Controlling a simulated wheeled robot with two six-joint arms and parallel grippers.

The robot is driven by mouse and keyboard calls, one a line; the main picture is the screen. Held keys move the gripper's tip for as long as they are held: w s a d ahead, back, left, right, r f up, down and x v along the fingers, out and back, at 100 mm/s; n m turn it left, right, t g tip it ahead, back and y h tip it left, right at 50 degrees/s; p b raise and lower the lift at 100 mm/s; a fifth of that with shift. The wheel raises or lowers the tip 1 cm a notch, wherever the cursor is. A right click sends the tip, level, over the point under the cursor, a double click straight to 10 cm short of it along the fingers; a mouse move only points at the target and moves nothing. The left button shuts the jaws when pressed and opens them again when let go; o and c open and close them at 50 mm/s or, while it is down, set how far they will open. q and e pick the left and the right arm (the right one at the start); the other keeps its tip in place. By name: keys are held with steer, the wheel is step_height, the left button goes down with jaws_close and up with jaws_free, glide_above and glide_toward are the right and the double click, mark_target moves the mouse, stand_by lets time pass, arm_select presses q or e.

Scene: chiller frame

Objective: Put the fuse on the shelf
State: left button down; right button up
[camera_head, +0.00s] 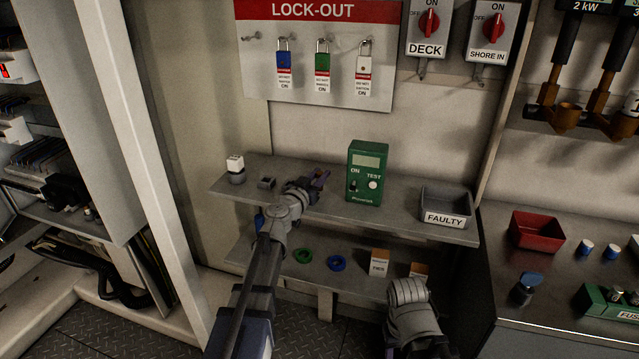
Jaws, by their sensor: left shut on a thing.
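My left gripper (319,179) has purple-grey fingers and is over the upper grey shelf (400,219), left of the green tester (368,172). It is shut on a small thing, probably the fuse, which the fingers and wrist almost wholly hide. I cannot tell whether that thing touches the shelf. A white-topped grey piece (235,168) and a small dark block (266,183) sit at the shelf's left end. Part of my right arm shows at the bottom centre; its gripper is not visible.
A grey bin marked FAULTY (446,208) stands at the shelf's right end. The lower shelf holds green (302,256) and blue (335,263) rings and small boxes. A red tray (537,231) and blue-and-white cylinders (586,247) are on the right bench. Padlocks hang above.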

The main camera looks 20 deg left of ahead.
arm_select(q)
steer(key=shift+f, duration=0.15)
steer(key=c, duration=0.7)
jaws_free()
steer(key=s+a, duration=0.2)
steer(key=s, duration=1)
steer(key=shift+a+r, duration=0.15)
steer(key=shift+r, duration=0.05)
